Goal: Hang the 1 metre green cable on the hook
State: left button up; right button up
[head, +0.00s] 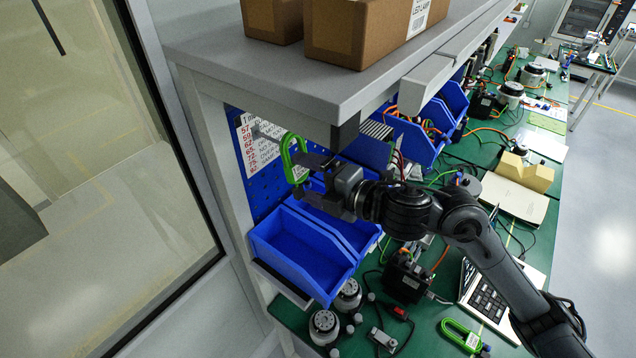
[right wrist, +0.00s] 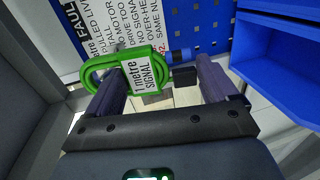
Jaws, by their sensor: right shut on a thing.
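A looped green cable (head: 288,150) with a white label is at the tips of my right gripper (head: 308,178), in front of the blue pegboard. In the right wrist view the green cable's label (right wrist: 144,76) reads "1 metre SIGNAL". My right gripper is shut on the cable. The loop stands out beyond the fingers, close to a printed sheet (head: 256,150). A small grey peg, perhaps the hook, shows on that sheet beside the loop; whether the cable touches it I cannot tell. My left gripper is out of view.
Blue bins (head: 290,250) stand just below my right gripper. A grey shelf (head: 330,85) with cardboard boxes (head: 365,30) overhangs it.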

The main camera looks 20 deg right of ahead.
aim_at(304, 182)
jog(key=shift+r+x, duration=0.2)
jog(key=shift+x, duration=0.85)
jog(key=shift+w+a+f+b, duration=0.2)
jog(key=shift+w+f+b, duration=0.15)
jog(key=shift+f+b, duration=0.2)
jog(key=shift+w+f, duration=0.1)
jog(key=shift+f, duration=0.1)
jog(key=o, duration=0.9)
